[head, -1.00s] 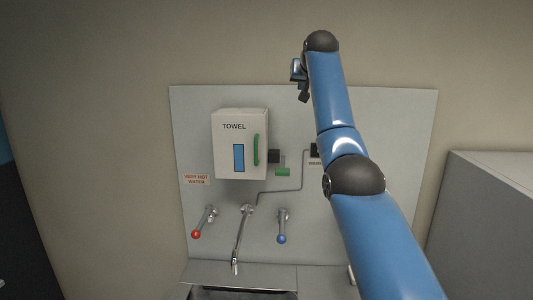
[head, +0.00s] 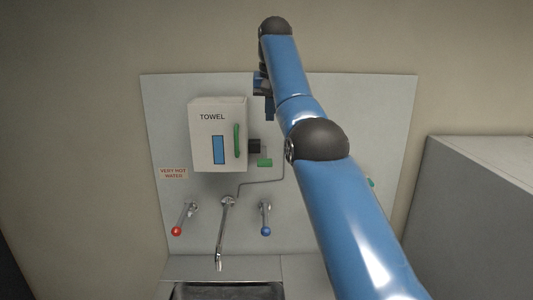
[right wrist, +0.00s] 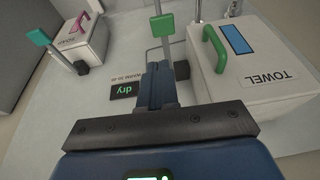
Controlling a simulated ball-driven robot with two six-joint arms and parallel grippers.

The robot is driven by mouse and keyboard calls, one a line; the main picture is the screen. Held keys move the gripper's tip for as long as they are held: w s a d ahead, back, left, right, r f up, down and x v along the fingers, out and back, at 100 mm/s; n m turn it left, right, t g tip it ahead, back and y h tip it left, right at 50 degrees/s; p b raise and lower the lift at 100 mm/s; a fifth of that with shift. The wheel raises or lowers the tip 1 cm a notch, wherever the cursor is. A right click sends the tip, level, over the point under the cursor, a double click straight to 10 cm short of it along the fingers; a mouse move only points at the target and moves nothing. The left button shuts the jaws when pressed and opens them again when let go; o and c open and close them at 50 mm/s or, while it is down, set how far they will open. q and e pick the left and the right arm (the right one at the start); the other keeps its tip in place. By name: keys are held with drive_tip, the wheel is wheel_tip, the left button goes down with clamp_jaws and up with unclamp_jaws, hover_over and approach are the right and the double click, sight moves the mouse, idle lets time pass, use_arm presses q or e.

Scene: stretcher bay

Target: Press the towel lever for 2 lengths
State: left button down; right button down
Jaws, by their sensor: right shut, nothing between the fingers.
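The white towel box (head: 204,150) hangs on the grey wall panel, with a blue window and a green handle. A dark block beside its right side carries the towel lever, whose green end (head: 265,163) shows in the head view. In the right wrist view the lever's green end (right wrist: 162,25) is on a grey stem beyond my fingers; the towel box (right wrist: 262,85) is at right. My right gripper (head: 269,112) is shut and empty, above the lever end in the picture. It also shows in the right wrist view (right wrist: 156,72). Contact cannot be told. My left gripper is out of view.
Red (head: 176,231) and blue (head: 266,231) tap levers flank a spout (head: 222,235) over a sink (head: 225,291).

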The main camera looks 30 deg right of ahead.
drive_tip(key=b, duration=0.2)
approach(267, 161)
drive_tip(key=f+p, duration=0.1)
drive_tip(key=p, duration=0.2)
drive_tip(key=w+d+p, duration=0.1)
drive_tip(key=p, duration=0.2)
drive_tip(key=shift+w+f, duration=0.25)
drive_tip(key=shift+f, duration=0.15)
wheel_tip(267, 161, down, 2)
drive_tip(key=shift+a+f+p, duration=0.15)
drive_tip(key=shift+p, duration=0.25)
drive_tip(key=shift+p+x, duration=0.35)
drive_tip(key=shift+x, duration=0.75)
drive_tip(key=shift+s+a, duration=0.15)
drive_tip(key=shift+a, duration=0.05)
